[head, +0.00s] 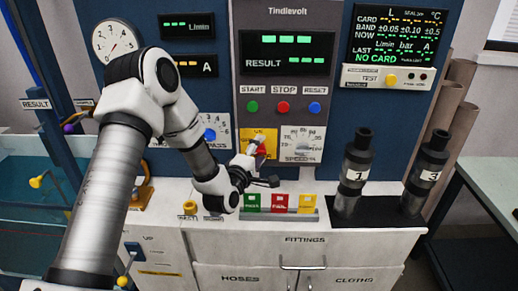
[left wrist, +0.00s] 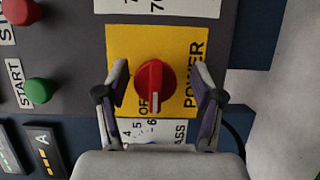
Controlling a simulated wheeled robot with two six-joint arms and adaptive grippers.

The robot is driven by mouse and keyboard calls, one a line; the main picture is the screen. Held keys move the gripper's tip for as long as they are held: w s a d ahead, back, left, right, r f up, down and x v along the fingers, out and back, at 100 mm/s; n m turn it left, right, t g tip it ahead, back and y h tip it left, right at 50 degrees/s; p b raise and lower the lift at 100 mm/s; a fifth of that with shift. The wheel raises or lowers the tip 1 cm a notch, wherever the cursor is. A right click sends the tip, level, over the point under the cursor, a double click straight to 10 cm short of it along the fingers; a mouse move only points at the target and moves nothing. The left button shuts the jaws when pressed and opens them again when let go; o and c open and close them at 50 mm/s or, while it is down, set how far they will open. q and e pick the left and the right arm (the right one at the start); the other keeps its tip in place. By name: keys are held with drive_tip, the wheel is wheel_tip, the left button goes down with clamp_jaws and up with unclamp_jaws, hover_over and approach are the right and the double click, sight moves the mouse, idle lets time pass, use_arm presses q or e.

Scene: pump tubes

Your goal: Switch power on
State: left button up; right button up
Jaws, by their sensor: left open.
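The power switch is a red rotary knob (left wrist: 155,88) on a yellow plate (left wrist: 178,45) marked POWER. In the left wrist view its white mark points down, beside letters that look like part of OFF. In the head view the yellow plate (head: 246,137) sits under the coloured buttons, with the knob partly hidden by my left gripper (head: 257,160). My left gripper is open, and in the left wrist view its fingers (left wrist: 160,84) stand on both sides of the knob. I cannot tell whether they touch it. My right gripper is not in view.
Green START (head: 252,106), red STOP (head: 283,107) and blue RESET (head: 314,107) buttons sit above the switch. A speed dial (head: 303,144) is to its right. The displays are lit.

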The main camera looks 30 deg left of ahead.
use_arm(q)
drive_tip(key=shift+s+r, duration=0.25)
drive_tip(key=shift+s, duration=0.15)
drive_tip(key=c, duration=1.1)
drive_tip(key=shift+r+m, duration=0.1)
drive_tip(key=shift+m, duration=0.2)
drive_tip(key=m+g+p, duration=0.1)
drive_tip(key=m, duration=0.1)
drive_tip(key=shift+r+m+p, duration=0.15)
drive_tip(key=shift+m+p, duration=0.15)
drive_tip(key=shift+m, duration=0.1)
drive_tip(key=m+g+p, duration=0.2)
drive_tip(key=m, duration=0.1)
drive_tip(key=shift+w+m+y, duration=0.2)
drive_tip(key=shift+m+y, duration=0.1)
drive_tip(key=shift+y, duration=0.1)
drive_tip(key=m+g+y+p, duration=0.1)
drive_tip(key=m+p, duration=0.1)
drive_tip(key=m, duration=0.1)
drive_tip(key=shift+d+g+y, duration=0.1)
drive_tip(key=shift+g+y, duration=0.2)
drive_tip(key=shift+g, duration=0.1)
drive_tip(key=m+g+y+p, duration=0.1)
drive_tip(key=m+p, duration=0.1)
drive_tip(key=m, duration=0.1)
drive_tip(key=shift+y, duration=0.4)
drive_tip(key=shift+m, duration=0.3)
